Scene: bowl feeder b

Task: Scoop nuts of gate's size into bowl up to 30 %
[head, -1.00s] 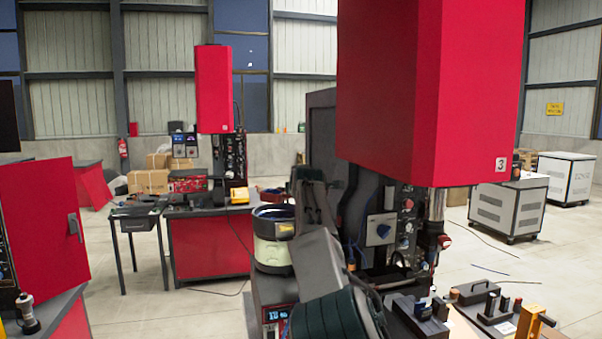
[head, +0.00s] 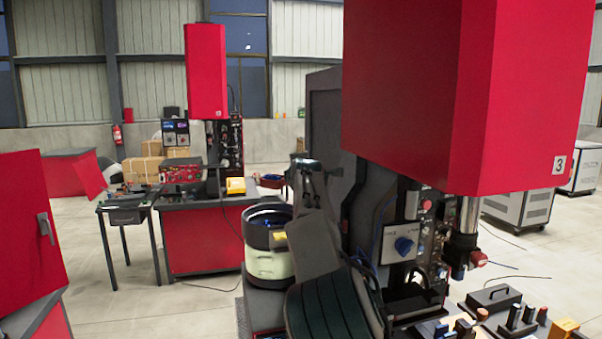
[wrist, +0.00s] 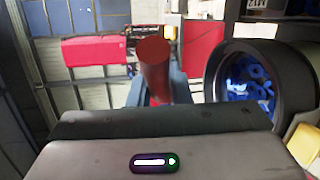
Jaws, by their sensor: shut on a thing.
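The feeder bowl (head: 266,218), a dark round bowl with blue nuts in it, sits on a cream drum (head: 265,264) beside my arm in the head view. In the wrist view the bowl (wrist: 212,85) is at right, its blue nuts (wrist: 248,82) visible inside. My gripper (wrist: 156,88) is shut on a reddish-brown cylindrical handle (wrist: 153,62), apart from the bowl and to its left in that view. What the handle belongs to is hidden. My gripper is small and dark in the head view (head: 306,166). I cannot make out the gate or nut sizes.
A large red press marked 3 (head: 455,90) stands right of my arm, with a control panel (head: 405,245) below. A black handled block (head: 492,297) and small knobs lie on the bench at lower right.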

